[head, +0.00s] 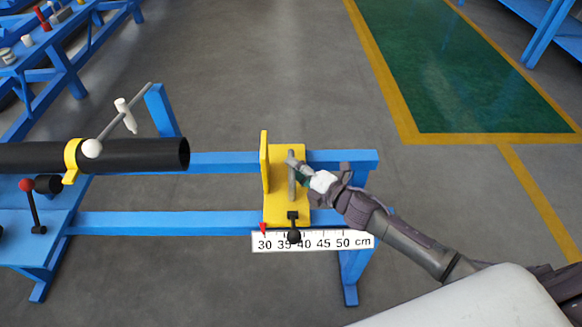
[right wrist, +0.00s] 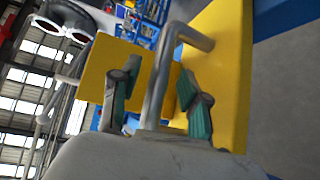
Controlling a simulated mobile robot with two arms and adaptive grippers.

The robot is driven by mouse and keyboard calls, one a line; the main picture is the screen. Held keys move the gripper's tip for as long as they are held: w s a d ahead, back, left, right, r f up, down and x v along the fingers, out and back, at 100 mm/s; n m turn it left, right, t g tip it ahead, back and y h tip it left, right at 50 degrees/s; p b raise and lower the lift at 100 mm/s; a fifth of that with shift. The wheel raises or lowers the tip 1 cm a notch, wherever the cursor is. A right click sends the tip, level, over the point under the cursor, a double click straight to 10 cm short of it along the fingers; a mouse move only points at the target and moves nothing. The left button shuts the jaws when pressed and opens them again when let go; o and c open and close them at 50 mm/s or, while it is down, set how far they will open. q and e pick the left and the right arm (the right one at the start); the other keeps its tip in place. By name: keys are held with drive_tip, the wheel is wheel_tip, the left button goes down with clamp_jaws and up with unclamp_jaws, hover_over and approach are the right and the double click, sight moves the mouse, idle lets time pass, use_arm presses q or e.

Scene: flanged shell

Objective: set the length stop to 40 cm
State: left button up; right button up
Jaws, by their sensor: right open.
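The yellow length stop (head: 278,205) sits on the blue rails, with an upright plate (head: 265,160) on its left side. The plate also shows in the right wrist view (right wrist: 98,68). Its red pointer (head: 263,228) stands at about 30 on the white cm scale (head: 335,242). A grey bent handle (head: 291,180) rises from the stop. A black ball-ended lever (head: 293,236) at its front partly covers the scale near 35–40. My right gripper (head: 300,174) is open at the handle; in the right wrist view the handle bar (right wrist: 158,85) lies between its parted fingers. My left gripper is out of view.
A black pipe (head: 140,155) in a yellow collar (head: 72,158) lies left of the stop, its end apart from the plate. A red-knobbed lever (head: 32,205) stands below it. Blue rails (head: 160,223) are bare between pipe and stop. Blue benches stand at the back left.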

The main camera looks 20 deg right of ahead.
drive_tip(key=shift+x, duration=0.9)
drive_tip(key=shift+c, duration=0.3)
clamp_jaws()
